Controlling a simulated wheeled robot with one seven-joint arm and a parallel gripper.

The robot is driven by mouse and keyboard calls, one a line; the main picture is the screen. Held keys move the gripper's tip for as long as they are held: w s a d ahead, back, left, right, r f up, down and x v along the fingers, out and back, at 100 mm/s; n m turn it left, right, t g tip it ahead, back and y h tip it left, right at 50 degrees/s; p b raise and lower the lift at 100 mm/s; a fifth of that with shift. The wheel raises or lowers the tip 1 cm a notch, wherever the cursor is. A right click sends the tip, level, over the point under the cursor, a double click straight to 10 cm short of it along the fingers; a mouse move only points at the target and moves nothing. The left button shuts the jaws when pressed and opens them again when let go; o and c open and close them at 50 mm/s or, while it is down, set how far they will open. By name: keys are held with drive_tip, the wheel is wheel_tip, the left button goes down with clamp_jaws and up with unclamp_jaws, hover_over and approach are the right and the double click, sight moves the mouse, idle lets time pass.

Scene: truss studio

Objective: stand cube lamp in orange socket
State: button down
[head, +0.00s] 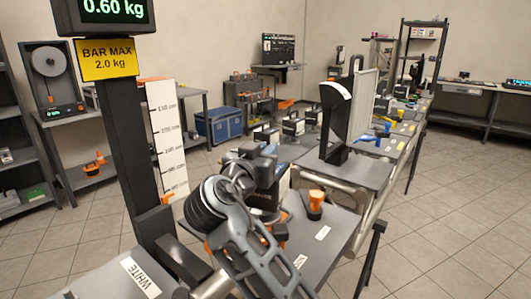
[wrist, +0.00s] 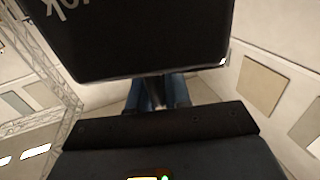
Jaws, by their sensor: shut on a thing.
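A large dark cube with pale lettering, which I take for the cube lamp (wrist: 140,35), fills the top of the wrist view. My gripper (wrist: 158,92) is shut on a part below it, between blue fingers; the exact grip is partly hidden. In the head view my gripper (head: 266,178) is largely hidden behind my own arm, and a dark box with a pale edge (head: 284,186) shows beside it. An orange piece, perhaps the orange socket (head: 316,199), stands on the grey table to the right of my gripper. Its opening is too small to make out.
The grey table (head: 340,222) carries white labels and is mostly clear at its front right. A dark post with a yellow sign (head: 107,60) and a white height scale (head: 166,135) stand left of my arm. A tall black frame (head: 338,115) stands behind the orange piece.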

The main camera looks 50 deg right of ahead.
drive_tip(key=c, duration=1)
unclamp_jaws()
drive_tip(key=b+v, duration=0.1)
drive_tip(key=v, duration=0.6)
drive_tip(key=shift+a, duration=0.35)
drive_tip(key=shift+s+r, duration=0.1)
drive_tip(key=shift+r, duration=0.05)
